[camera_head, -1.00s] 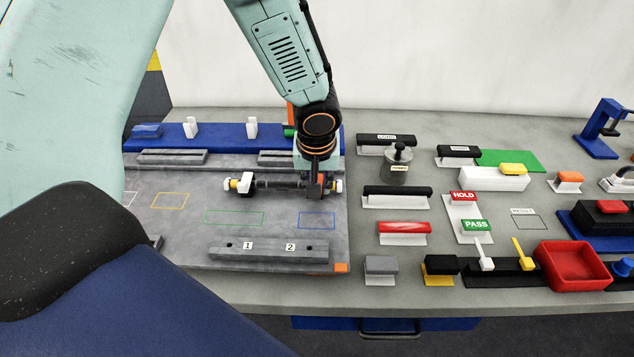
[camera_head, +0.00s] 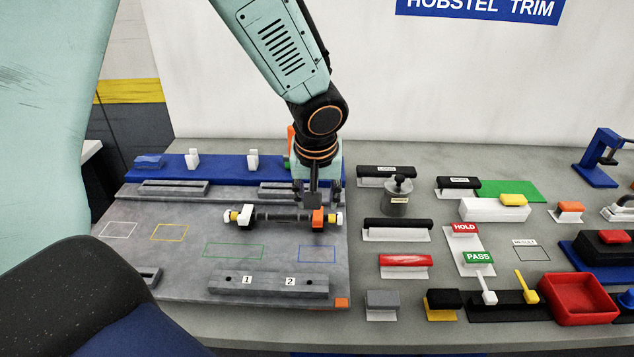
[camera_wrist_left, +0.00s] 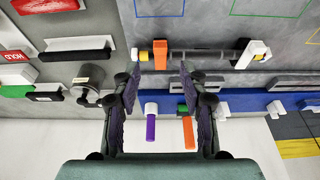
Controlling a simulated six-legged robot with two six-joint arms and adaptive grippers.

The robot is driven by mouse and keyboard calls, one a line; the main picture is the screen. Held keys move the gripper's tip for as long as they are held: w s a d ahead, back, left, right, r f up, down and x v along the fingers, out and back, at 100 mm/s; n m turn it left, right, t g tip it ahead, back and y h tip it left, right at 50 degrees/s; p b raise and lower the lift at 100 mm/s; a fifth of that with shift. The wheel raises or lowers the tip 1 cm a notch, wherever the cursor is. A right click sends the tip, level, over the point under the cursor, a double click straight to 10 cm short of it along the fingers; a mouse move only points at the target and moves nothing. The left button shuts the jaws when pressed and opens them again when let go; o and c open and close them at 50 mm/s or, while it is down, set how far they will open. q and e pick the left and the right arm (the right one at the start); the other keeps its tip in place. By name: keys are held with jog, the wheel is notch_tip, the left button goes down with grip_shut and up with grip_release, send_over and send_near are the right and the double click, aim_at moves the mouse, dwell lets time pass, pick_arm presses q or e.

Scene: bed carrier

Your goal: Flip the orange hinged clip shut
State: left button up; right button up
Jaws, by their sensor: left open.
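The orange clip (camera_head: 318,219) sits across the right end of a dark horizontal rod (camera_head: 280,217) on the grey board. It also shows in the left wrist view (camera_wrist_left: 161,55), as an upright orange block on the rod. I cannot tell whether its hinge is fully closed. A white clip (camera_head: 245,216) sits at the rod's other end. My left gripper (camera_head: 313,197) points down just behind and above the orange clip. In the left wrist view its two fingers (camera_wrist_left: 160,72) are spread apart and empty, with the orange clip beyond the gap between them. My right gripper is out of view.
A grey block marked 1 and 2 (camera_head: 268,285) lies in front of the rod. A blue rail (camera_head: 222,168) with white uprights runs behind. To the right stand black-handled blocks (camera_head: 397,223), a labelled grey cylinder (camera_head: 397,205) and a red tray (camera_head: 577,295).

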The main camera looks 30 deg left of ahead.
pick_arm(q)
jog(key=shift+v, duration=2.35)
